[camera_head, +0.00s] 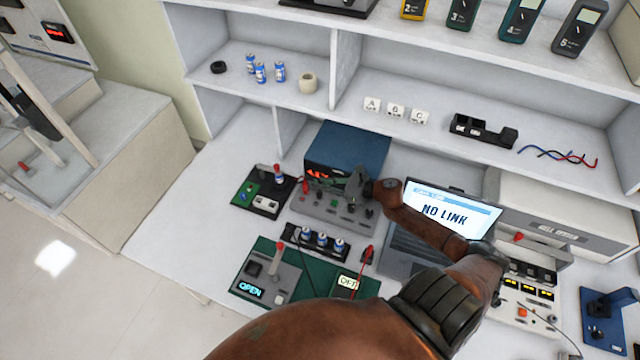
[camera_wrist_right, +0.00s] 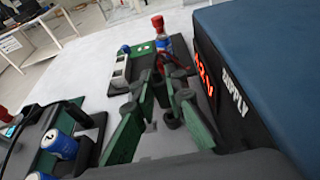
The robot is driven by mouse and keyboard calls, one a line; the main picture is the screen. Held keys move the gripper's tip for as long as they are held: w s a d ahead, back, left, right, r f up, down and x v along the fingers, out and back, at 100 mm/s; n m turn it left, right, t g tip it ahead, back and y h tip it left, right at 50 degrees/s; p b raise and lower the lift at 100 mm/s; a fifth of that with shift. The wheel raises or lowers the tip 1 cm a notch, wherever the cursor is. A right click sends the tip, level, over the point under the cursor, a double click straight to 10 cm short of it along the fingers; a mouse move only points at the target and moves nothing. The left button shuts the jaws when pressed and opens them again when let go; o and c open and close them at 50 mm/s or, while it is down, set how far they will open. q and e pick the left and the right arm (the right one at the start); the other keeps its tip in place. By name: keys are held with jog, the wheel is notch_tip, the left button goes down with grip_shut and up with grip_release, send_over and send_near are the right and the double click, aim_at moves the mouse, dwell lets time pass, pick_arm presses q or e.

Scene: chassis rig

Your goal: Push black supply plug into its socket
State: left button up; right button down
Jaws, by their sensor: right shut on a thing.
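The power supply (camera_head: 350,145) has a blue top and a red readout; its grey panel (camera_head: 325,205) with dark knobs lies in front. In the right wrist view the supply (camera_wrist_right: 265,65) stands on the right. My right gripper (camera_head: 358,184) is over the right part of the panel. The wrist view shows its fingers (camera_wrist_right: 158,88) closed in above the panel, beside the supply's front. It is shut on a small dark thing, seemingly the black supply plug, mostly hidden between the fingers. I cannot tell how the plug meets its socket. My left gripper is not in view.
A laptop (camera_head: 447,212) reading "NO LINK" stands right of the gripper, close to my arm. A battery holder (camera_head: 313,240) and a green board (camera_head: 325,282) with an "OPEN" display lie in front. A small fixture (camera_head: 262,190) stands left of the supply. Shelves rise behind.

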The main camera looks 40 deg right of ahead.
aim_at(320, 183)
jog(key=shift+b, duration=0.5)
dwell(1.2)
jog(key=shift+f+b, duration=1.2)
jog(key=shift+f, duration=0.2)
jog(key=c, duration=1.9)
grip_release()
jog(key=shift+r, duration=0.25)
notch_tip(320, 183, up, 10)
jog(key=shift+f, duration=0.2)
